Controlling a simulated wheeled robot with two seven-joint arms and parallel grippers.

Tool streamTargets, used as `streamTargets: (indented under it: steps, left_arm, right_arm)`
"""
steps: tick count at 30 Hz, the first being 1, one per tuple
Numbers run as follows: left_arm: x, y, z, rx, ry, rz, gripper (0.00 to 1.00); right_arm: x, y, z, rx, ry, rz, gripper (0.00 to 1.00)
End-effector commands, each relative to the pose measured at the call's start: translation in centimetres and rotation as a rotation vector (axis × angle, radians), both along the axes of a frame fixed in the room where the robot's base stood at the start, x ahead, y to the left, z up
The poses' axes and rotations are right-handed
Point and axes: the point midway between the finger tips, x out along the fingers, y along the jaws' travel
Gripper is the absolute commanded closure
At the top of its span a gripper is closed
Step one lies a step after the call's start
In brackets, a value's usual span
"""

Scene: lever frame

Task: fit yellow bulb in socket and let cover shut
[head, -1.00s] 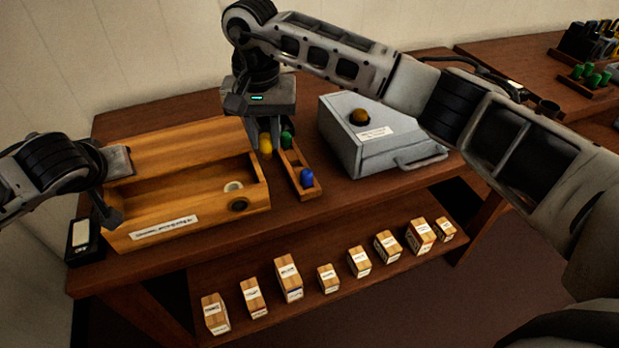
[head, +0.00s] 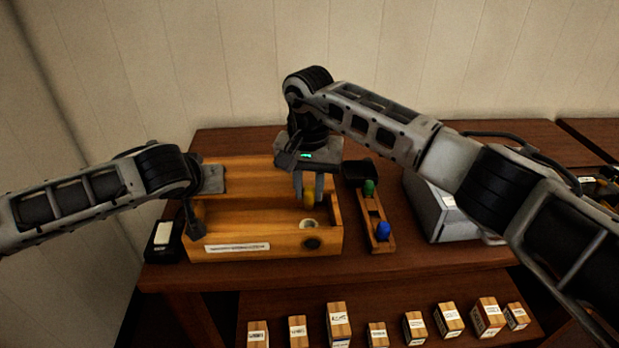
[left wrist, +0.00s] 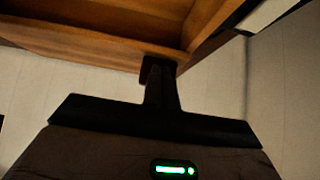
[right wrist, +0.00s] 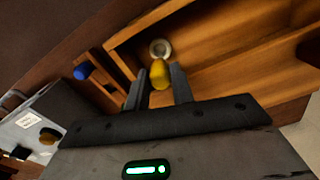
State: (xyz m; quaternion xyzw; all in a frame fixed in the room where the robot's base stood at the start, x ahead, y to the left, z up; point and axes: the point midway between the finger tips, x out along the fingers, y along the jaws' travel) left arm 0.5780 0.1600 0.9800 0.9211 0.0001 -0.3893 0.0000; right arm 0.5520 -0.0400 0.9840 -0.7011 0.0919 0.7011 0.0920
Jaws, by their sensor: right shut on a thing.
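My right gripper (head: 308,193) is shut on the yellow bulb (head: 309,201), which also shows between its fingers in the right wrist view (right wrist: 160,74). The bulb is over the right end of the wooden box, close to the pale round socket (head: 308,225). The socket also shows in the right wrist view (right wrist: 160,48); I see no contact with the bulb. The wooden cover (head: 240,174) stands raised at the back of the box (head: 270,240). My left gripper (head: 194,222) is at the box's left end, its fingers together as one dark bar; whether they touch the box is unclear.
A wooden rack (head: 372,218) with a green bulb (head: 369,187) and a blue bulb (head: 383,230) lies right of the box. A grey sloped case (head: 428,210) stands farther right. A black switch block (head: 163,246) sits at left. Several labelled wooden blocks stand on the lower shelf.

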Motion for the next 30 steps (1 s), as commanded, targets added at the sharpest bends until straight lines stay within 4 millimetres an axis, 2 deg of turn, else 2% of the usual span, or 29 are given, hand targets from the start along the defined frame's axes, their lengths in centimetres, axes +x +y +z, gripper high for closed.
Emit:
streamTargets:
  steps: [18,30]
  left_arm:
    - [0.1,0.1,0.1,0.001,-0.004,0.002,1.00]
    - [0.1,0.1,0.1,0.000,-0.003,0.001,1.00]
  right_arm:
    - [0.0,0.0,-4.4,-0.001,0.001,0.000,0.98]
    - [0.0,0.0,-5.8,0.000,0.000,0.001,0.98]
